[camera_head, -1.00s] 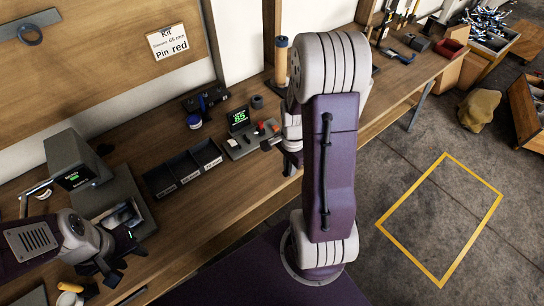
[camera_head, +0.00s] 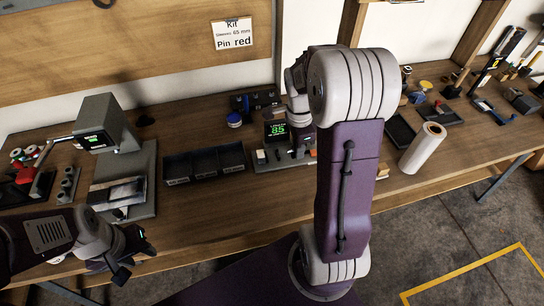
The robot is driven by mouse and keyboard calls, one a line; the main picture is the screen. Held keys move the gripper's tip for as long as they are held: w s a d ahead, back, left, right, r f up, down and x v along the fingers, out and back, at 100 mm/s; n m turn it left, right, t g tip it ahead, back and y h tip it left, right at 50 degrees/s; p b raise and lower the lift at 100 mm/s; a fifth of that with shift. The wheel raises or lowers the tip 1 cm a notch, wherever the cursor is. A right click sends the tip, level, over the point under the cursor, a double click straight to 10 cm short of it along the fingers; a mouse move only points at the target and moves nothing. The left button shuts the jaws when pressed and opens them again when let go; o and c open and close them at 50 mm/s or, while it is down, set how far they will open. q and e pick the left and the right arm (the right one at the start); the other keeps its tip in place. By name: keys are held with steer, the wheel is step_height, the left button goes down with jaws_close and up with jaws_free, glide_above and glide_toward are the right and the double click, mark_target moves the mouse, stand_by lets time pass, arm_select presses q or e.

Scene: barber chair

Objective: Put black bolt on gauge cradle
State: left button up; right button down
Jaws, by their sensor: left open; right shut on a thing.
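The digital gauge, its lit display (camera_head: 277,129) reading 85, stands at the back middle of the bench; I take its low grey base (camera_head: 268,163) to carry the cradle. My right gripper (camera_head: 299,148) is at the right part of this base, partly behind my own arm. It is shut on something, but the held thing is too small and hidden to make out. I cannot pick out the black bolt for certain. My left gripper (camera_head: 131,262) is open at the lower left, in front of the grey bench machine (camera_head: 107,125).
A black divided bin (camera_head: 205,164) lies left of the gauge. A black rack (camera_head: 256,101) and a blue jar (camera_head: 234,119) stand behind. A white roll (camera_head: 422,148) and black trays (camera_head: 399,131) are on the right. Bare bench lies in front of the bin.

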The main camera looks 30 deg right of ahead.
steer(key=w+a+f, duration=0.1)
steer(key=w+f, duration=0.1)
steer(key=w, duration=0.1)
steer(key=w+a+f, duration=0.1)
steer(key=w+f, duration=0.1)
steer(key=w, duration=0.2)
steer(key=w+f+p, duration=0.1)
steer(key=w+f, duration=0.1)
steer(key=w, duration=0.1)
steer(key=shift+w+a+f, duration=0.3)
steer(key=shift+w+a, duration=0.05)
steer(key=shift+a, duration=0.05)
steer(key=shift+w+a+f, duration=0.15)
steer(key=shift+w+a, duration=0.05)
steer(key=shift+w, duration=0.1)
step_height(320, 180, down, 4)
steer(key=shift+s+d+r, duration=0.1)
steer(key=shift+s+r, duration=0.05)
steer(key=shift+r, duration=0.1)
steer(key=shift+f, duration=0.3)
steer(key=shift+f, duration=0.15)
steer(key=c, duration=1.5)
jaws_free()
